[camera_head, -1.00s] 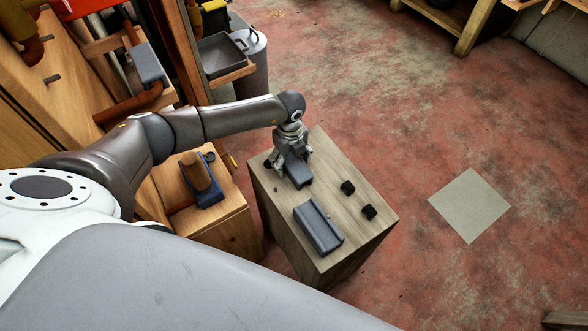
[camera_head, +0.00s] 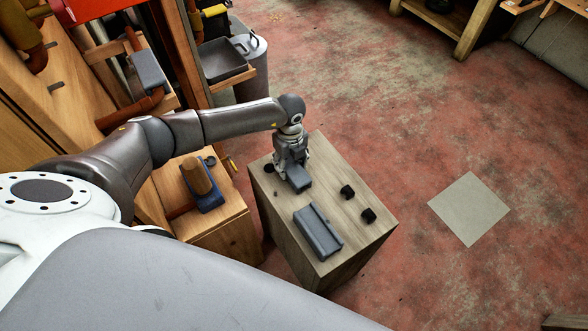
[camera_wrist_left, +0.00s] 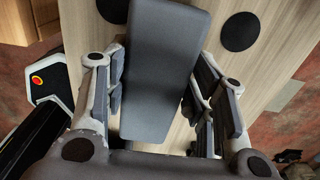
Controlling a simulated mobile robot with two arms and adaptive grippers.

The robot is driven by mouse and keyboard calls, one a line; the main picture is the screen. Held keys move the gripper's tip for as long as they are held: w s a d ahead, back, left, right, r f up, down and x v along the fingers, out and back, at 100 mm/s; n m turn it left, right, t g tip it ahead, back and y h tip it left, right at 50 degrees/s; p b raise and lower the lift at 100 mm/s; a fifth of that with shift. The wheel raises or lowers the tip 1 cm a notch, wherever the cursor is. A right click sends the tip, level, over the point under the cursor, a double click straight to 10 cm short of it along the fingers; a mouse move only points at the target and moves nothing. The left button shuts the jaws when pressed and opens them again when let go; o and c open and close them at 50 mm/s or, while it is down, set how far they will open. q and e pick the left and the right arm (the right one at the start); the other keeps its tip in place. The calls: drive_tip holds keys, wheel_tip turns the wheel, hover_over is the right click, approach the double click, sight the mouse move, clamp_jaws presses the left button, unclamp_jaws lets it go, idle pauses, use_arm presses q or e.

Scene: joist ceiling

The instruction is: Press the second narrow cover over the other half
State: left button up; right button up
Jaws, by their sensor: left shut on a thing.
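A narrow grey cover (camera_head: 299,180) is at the back part of the small wooden table, under my left gripper (camera_head: 291,170). My left gripper is shut on it, with fingers along both of its long sides. In the left wrist view the cover (camera_wrist_left: 160,75) runs lengthwise between the fingers (camera_wrist_left: 158,95). I cannot tell whether it touches the table. A longer grey channel-shaped piece (camera_head: 318,232) lies nearer the table's front, apart from the gripper. I cannot make out clearly which half of it is covered. My right gripper is not in view.
A dark disc (camera_head: 269,168) lies by the left edge. A wooden cabinet (camera_head: 225,230) with a blue-based brush-like object (camera_head: 203,190) stands left. Floor to the right is open.

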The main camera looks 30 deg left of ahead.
sight(291, 162)
use_arm(q)
drive_tip(key=shift+r+p, duration=2.15)
drive_tip(key=shift+r, duration=0.6)
drive_tip(key=shift+f, duration=0.1)
